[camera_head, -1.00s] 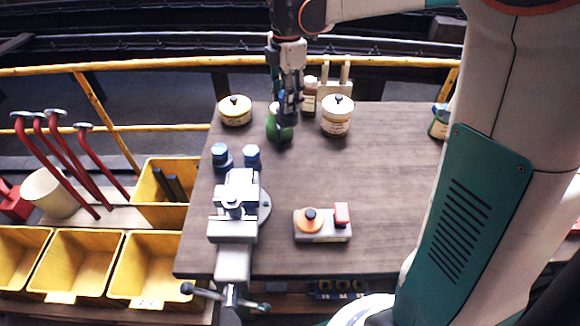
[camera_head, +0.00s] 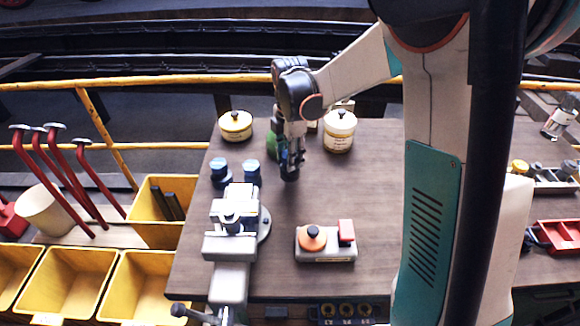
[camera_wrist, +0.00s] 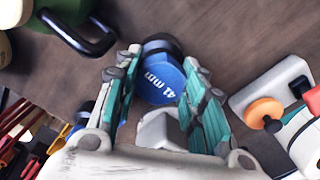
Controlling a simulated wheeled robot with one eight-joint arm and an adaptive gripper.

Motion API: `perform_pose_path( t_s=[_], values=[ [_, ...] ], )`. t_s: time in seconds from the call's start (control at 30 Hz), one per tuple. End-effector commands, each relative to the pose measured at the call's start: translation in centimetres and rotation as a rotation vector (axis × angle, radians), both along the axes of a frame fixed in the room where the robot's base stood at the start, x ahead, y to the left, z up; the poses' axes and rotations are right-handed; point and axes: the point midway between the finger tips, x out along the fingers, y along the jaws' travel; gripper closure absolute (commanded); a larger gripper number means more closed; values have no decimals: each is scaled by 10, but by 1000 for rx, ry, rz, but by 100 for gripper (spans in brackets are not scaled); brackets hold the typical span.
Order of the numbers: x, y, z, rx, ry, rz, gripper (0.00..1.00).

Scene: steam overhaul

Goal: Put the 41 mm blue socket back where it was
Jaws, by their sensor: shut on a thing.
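My gripper (camera_head: 290,168) is shut on the blue socket (camera_wrist: 158,75), whose "41 mm" label shows between the fingers in the wrist view. In the head view only a dark end of this socket (camera_head: 290,175) shows below the fingertips, and it hangs over the workbench (camera_head: 370,205). Two other blue-topped sockets stand side by side on the bench to the left, one at the left (camera_head: 219,170) and one nearer my gripper (camera_head: 251,173). Their size labels cannot be read. I cannot tell the held socket's exact height above the bench.
A grey vise (camera_head: 232,225) stands in front of the two sockets. The bench right of my gripper is clear.

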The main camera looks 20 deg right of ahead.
Motion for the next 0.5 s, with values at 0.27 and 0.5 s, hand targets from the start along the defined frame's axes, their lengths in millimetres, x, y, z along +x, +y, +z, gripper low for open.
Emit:
perform_pose_path(
  t_s=[0.27, 0.5],
  values=[
    [0, 0, -37, 0, 0, 0, 100],
    [0, 0, -39, 0, 0, 0, 100]
  ],
)
